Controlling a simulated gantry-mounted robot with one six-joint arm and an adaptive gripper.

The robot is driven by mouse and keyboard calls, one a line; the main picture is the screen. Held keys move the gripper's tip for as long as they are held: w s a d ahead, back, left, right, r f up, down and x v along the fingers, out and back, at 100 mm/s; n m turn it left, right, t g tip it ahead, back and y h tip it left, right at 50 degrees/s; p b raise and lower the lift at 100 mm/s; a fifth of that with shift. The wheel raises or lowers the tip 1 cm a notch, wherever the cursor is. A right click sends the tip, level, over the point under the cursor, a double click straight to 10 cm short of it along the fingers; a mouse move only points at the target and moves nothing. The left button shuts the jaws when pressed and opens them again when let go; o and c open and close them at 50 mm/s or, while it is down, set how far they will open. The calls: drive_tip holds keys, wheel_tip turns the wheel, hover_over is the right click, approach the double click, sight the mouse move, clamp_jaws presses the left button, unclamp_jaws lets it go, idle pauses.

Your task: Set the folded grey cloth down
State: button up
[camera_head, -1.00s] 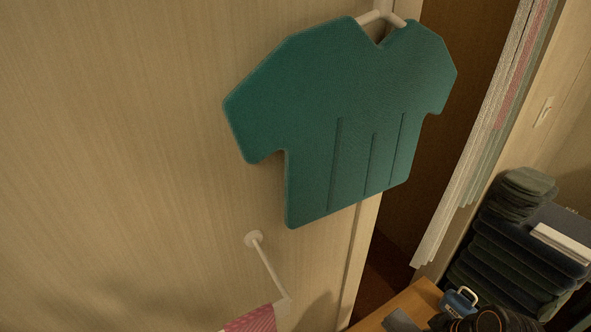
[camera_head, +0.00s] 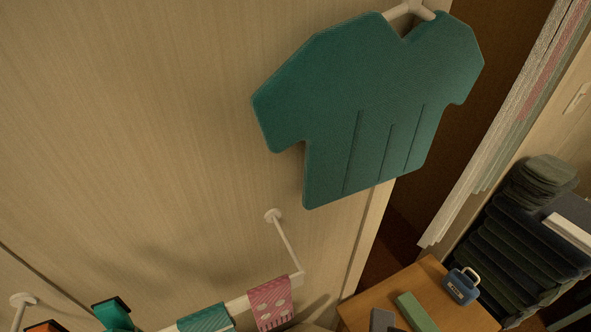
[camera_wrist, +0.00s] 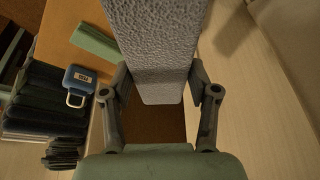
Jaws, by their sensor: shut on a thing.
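The folded grey cloth (camera_wrist: 155,45) is pale and rough-textured in the wrist view. It hangs between the fingers of my gripper (camera_wrist: 158,82), which is shut on it. The cloth reaches past the top edge of that view, so its far end is out of sight. Dark brown floor shows past its near end. In the head view, neither my gripper nor the held cloth can be made out.
A wooden table (camera_head: 350,309) holds a blue handled case (camera_head: 462,287), a green block (camera_head: 415,312) and a dark grey block (camera_head: 382,321). Dark folded textiles (camera_head: 520,235) are stacked at right. A teal shirt-shaped piece (camera_head: 370,100) and a rail with small cloths (camera_head: 270,302) are on the wall.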

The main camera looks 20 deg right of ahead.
wheel_tip(320, 180, up, 10)
drive_tip(key=p, duration=0.8)
drive_tip(key=shift+f, duration=0.1)
